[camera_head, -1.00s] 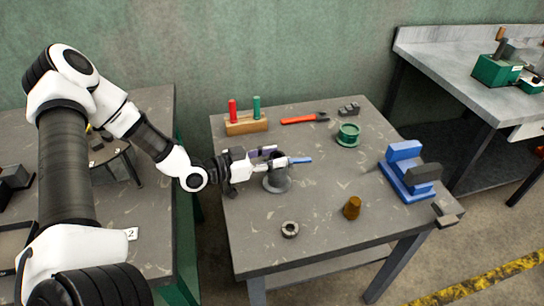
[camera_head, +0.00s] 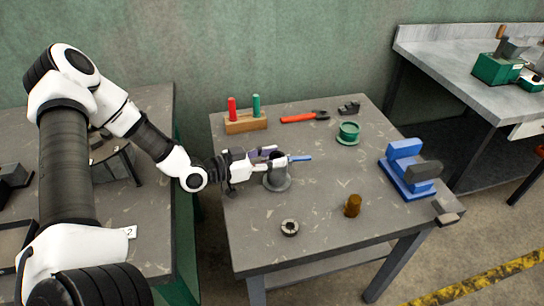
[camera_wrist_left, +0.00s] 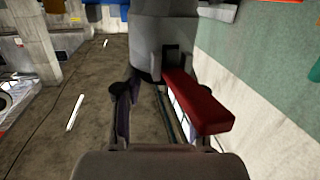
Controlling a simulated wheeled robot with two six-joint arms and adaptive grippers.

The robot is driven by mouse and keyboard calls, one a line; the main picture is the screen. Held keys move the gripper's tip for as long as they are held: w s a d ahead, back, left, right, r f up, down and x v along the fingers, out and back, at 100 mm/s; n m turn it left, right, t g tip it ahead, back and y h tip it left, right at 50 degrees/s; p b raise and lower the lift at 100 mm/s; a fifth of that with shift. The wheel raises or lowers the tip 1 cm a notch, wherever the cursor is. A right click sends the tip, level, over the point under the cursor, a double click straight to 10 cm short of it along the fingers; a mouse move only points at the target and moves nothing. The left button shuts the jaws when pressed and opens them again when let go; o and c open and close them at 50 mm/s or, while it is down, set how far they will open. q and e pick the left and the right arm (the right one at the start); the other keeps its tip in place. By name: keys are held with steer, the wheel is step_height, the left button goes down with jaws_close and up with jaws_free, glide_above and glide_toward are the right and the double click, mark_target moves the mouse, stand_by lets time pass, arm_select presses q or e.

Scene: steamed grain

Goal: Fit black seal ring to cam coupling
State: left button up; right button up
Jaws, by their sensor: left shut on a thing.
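The cam coupling (camera_head: 278,181) is a grey, upright, flanged body near the left middle of the table. In the left wrist view it is a large grey cylinder (camera_wrist_left: 163,30) with a red lever (camera_wrist_left: 197,101) beside it. A blue lever (camera_head: 301,158) sticks out to its right in the head view. My left gripper (camera_head: 268,160) comes in from the left and is shut at the coupling's upper part; the exact contact is hidden. A small dark grey ring (camera_head: 289,228) lies flat at the front; I cannot tell whether it is the seal ring. My right gripper is out of view.
A brown plug (camera_head: 352,206) and a blue vise (camera_head: 407,172) are at the right. The table's middle is clear.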

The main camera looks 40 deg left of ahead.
arm_select(q)
steer(key=shift+r, duration=0.2)
steer(key=shift+f, duration=0.35)
stand_by(0.4)
steer(key=shift+r+p, duration=0.35)
steer(key=shift+f, duration=0.3)
stand_by(0.6)
steer(key=shift+r, duration=0.3)
stand_by(0.3)
steer(key=o, duration=1)
